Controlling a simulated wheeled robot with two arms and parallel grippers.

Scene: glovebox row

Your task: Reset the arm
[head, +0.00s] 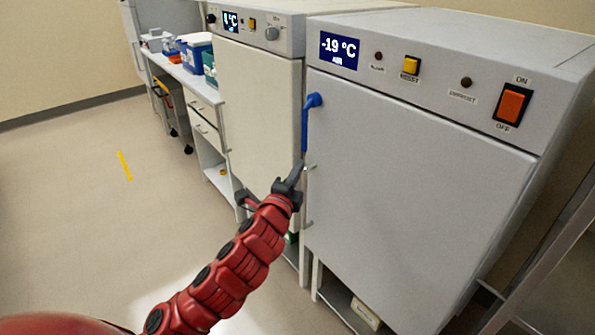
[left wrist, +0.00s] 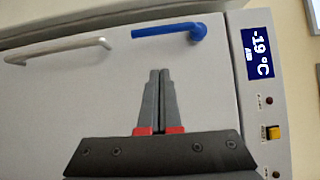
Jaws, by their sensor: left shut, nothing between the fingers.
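My left arm comes in from the bottom left in the head view. My left gripper (head: 296,172) is shut and empty, in front of the left edge of the grey freezer (head: 410,190). In the left wrist view its fingers (left wrist: 158,72) are together, below a blue handle (left wrist: 168,30) and pointing toward the door. The blue handle also shows in the head view (head: 308,122), just above the fingertips. The freezer door looks closed. The display (head: 339,50) reads -19 °C. My right gripper is not in view.
A second cabinet (head: 255,110) stands left of the freezer. Further left is a bench (head: 195,85) with blue and white boxes (head: 192,52) and drawers. The floor at left is clear, with a yellow strip (head: 124,166). A metal frame (head: 545,260) stands at the right edge.

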